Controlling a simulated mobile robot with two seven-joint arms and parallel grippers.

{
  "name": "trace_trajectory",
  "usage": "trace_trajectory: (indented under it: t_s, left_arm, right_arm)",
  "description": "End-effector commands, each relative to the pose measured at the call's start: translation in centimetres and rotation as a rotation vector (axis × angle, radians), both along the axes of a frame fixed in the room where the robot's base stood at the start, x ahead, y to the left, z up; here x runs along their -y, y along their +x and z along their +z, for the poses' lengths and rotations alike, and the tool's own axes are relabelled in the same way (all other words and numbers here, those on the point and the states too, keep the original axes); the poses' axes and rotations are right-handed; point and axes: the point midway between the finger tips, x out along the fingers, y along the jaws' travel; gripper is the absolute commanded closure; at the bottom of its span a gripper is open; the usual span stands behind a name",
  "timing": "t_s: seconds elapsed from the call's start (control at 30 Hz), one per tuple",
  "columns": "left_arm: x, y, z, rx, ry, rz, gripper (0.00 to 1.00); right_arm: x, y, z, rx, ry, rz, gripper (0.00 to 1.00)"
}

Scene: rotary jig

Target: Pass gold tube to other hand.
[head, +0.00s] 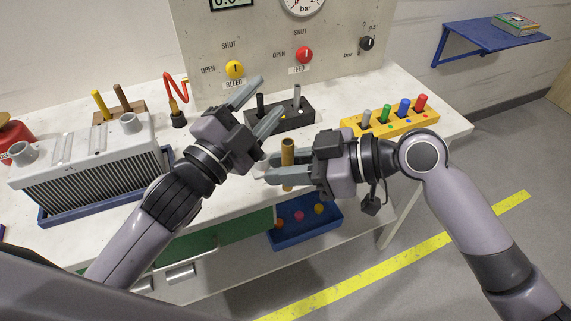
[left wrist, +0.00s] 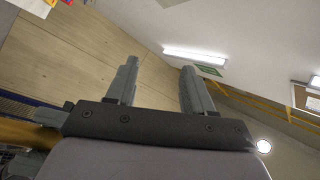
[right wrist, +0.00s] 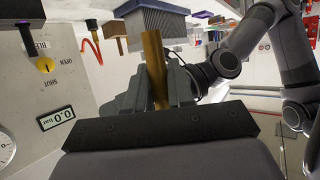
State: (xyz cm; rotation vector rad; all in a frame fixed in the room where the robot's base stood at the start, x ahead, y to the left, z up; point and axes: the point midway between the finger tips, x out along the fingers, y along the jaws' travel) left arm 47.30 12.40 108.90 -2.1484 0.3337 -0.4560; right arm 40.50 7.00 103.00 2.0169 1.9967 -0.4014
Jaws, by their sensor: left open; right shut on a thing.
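The gold tube (head: 287,152) stands roughly upright between the fingers of my right gripper (head: 278,170), which is shut on it above the front part of the bench. The tube also shows between the fingers in the right wrist view (right wrist: 155,65), sticking out past them. My left gripper (head: 258,102) is open and empty, up and to the left of the tube, its fingers pointing up and right toward the panel. In the left wrist view its two fingers (left wrist: 160,88) stand wide apart with nothing between them.
A grey finned radiator block (head: 90,165) sits in a blue tray at left. A black holder (head: 290,117) and a yellow rack of coloured pegs (head: 390,120) stand behind the grippers. The gauge panel (head: 200,50) rises behind. A blue bin (head: 305,228) is below the bench edge.

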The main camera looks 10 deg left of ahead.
Motion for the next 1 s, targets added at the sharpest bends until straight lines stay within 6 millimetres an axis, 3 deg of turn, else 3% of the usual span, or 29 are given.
trace_trajectory:
  t_s: [0.1, 0.27, 0.5, 0.6, 0.8, 1.0]
  left_arm:
    - [-1.7, -0.5, -5.3, -0.182, -0.256, 0.020, 0.48]
    - [-2.0, -3.7, -13.4, -0.441, -0.420, 0.058, 0.48]
    - [-2.5, -11.1, -24.0, -0.794, -0.640, 0.167, 0.48]
    - [-3.9, -13.5, -27.7, -0.898, -0.687, 0.246, 0.48]
    - [-6.9, -16.3, -32.2, -1.010, -0.712, 0.367, 0.48]
    - [-7.9, -17.2, -33.5, -1.041, -0.717, 0.404, 0.48]
  right_arm:
    - [0.0, 0.0, 0.0, 0.000, 0.000, 0.000, 1.00]
    - [0.0, 0.0, 0.0, 0.000, 0.000, 0.000, 1.00]
    - [0.0, 0.0, 0.0, 0.000, 0.000, 0.000, 1.00]
    - [0.0, 0.0, 0.0, 0.000, 0.001, 0.000, 1.00]
    - [0.0, 0.0, 0.0, 0.000, 0.000, 0.000, 1.00]
    - [0.0, 0.0, 0.0, 0.000, 0.001, 0.000, 1.00]
